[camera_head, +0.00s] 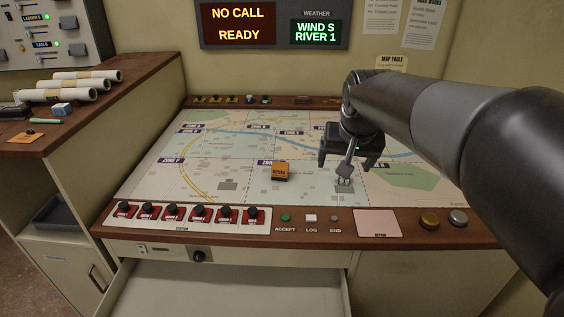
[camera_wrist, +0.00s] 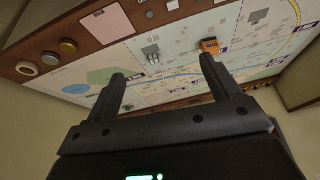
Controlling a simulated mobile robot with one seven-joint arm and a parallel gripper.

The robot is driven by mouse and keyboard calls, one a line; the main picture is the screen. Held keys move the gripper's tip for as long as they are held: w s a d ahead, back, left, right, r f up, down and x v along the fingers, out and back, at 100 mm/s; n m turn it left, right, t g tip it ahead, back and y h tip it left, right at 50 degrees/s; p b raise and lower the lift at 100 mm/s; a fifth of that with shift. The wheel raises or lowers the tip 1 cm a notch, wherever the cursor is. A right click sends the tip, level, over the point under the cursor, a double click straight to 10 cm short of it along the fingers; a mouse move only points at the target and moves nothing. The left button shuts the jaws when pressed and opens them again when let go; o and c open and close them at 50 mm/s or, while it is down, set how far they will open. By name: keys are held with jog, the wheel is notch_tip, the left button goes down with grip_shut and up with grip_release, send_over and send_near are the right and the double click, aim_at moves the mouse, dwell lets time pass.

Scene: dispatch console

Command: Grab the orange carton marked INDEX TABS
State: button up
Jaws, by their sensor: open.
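A small orange carton (camera_head: 280,171) with a dark top sits on the map table, left of my gripper, near a zone label it partly covers. Its lettering is too small to read surely as INDEX TABS. It also shows in the wrist view (camera_wrist: 210,46), beyond the tip of the right-hand finger. My gripper (camera_head: 345,172) is above the map, to the right of the carton and apart from it. In the wrist view the two fingers (camera_wrist: 163,68) are spread wide with nothing between them.
The map table (camera_head: 150,188) is mostly clear around the carton. Red switches (camera_head: 171,212) and buttons line its front rim. An open drawer (camera_head: 230,287) juts out below. Rolled papers (camera_head: 66,92) lie on the left counter. Small items stand along the back rim.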

jog(key=w+a+f, duration=0.2)
jog(key=w+a, duration=0.1)
jog(key=w, duration=0.7)
send_near(280, 166)
jog(key=f, duration=0.2)
jog(key=shift+m+g+h, duration=0.3)
jog(key=shift+m+h, duration=0.1)
jog(key=x, duration=0.5)
jog(key=shift+w+a+f, duration=0.15)
jog(key=shift+w+a, duration=0.2)
jog(key=shift+w, duration=0.2)
jog(key=shift+w+x, duration=0.15)
jog(key=shift+x, duration=1.15)
jog(key=shift+w+x, duration=0.15)
jog(key=shift+x, duration=1.2)
jog(key=c, duration=1.1)
